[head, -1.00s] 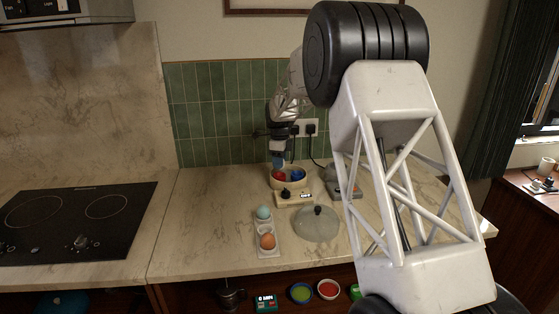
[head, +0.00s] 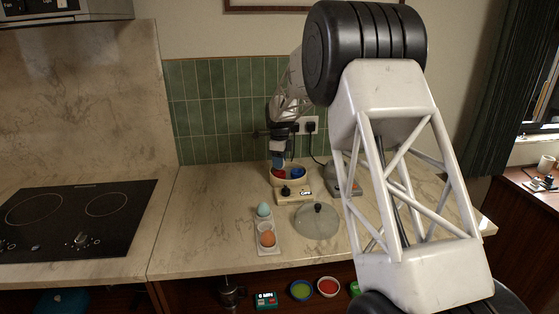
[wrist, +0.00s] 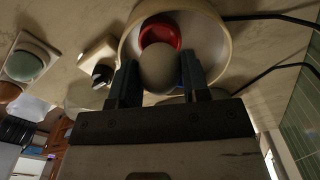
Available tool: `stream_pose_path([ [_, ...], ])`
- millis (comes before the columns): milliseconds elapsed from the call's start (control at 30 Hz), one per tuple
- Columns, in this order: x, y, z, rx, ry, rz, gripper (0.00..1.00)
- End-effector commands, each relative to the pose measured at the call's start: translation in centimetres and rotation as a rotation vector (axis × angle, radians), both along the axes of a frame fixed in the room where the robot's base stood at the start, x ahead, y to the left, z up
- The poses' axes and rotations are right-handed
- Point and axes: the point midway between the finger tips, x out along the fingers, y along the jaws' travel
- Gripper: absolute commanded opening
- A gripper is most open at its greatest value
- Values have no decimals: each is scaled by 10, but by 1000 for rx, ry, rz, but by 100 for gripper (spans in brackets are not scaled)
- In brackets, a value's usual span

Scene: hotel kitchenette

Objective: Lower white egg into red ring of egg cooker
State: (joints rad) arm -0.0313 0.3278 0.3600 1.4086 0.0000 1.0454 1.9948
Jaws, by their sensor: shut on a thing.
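The egg cooker (head: 291,186) stands on the counter near the tiled wall, with a red ring and a blue ring inside its pale bowl. My gripper (head: 278,160) is over the cooker. In the wrist view my gripper (wrist: 157,82) is shut on the white egg (wrist: 159,67), which looks grey in shadow. The egg overlaps the near part of the red ring (wrist: 160,30) in that view. I cannot tell whether it touches the ring. The egg is hard to make out in the head view.
An egg tray (head: 265,229) holds a blue-green egg (head: 263,209) and a brown egg (head: 267,238). A glass lid (head: 318,222) lies in front of the cooker. A grey device (head: 345,187) stands at its right. Dark cables (wrist: 270,17) run beside the bowl.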

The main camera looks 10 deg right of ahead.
Motion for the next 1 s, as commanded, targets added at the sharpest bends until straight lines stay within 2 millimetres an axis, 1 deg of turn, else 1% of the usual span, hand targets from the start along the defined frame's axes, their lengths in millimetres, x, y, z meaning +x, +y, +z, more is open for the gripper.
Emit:
stream_pose_path([
  [1000,0,0,-11,0,0,0,34],
])
